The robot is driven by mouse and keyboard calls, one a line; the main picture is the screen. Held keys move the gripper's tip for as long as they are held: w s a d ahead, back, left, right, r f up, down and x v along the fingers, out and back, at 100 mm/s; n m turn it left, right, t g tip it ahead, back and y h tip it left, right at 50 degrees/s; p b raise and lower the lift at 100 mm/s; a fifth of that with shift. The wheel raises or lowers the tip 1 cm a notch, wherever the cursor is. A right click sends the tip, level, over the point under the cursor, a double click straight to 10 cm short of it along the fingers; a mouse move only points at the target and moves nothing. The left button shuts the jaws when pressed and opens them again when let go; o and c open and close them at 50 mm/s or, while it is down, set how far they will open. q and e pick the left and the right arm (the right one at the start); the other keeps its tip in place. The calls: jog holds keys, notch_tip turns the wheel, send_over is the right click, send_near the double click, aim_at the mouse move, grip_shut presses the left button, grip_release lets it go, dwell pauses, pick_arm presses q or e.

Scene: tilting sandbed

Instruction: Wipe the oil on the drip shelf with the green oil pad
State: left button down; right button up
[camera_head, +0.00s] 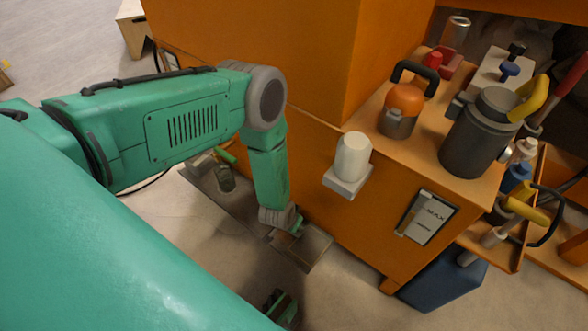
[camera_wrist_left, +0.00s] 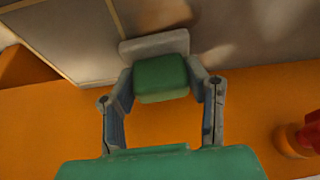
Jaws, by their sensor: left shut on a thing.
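My left gripper (camera_head: 290,228) reaches down beside the orange cabinet, low over the right part of the narrow grey drip shelf (camera_head: 310,248). In the left wrist view, its fingers (camera_wrist_left: 162,85) are shut on the green oil pad (camera_wrist_left: 160,75). A pale grey slab shows just behind the pad; I cannot tell what it belongs to. In the head view the pad is mostly hidden by the gripper, and I cannot tell whether it touches the shelf. A brownish patch shows on the shelf beside the gripper; I cannot tell whether it is oil. My right gripper is not clearly seen.
A dark jar (camera_head: 225,180) stands on the shelf's left part. A white container (camera_head: 352,157) sits on a small bracket on the orange cabinet (camera_head: 325,165). An orange-topped pot (camera_head: 402,108) and a dark grey can (camera_head: 480,133) stand on the cabinet top. Floor is open in front.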

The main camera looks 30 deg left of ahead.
pick_arm(q)
jog(key=shift+r+p, duration=2.35)
jog(key=shift+r, duration=0.65)
jog(key=shift+r+p, duration=1.3)
jog(key=shift+r, duration=0.25)
jog(key=shift+f, duration=0.1)
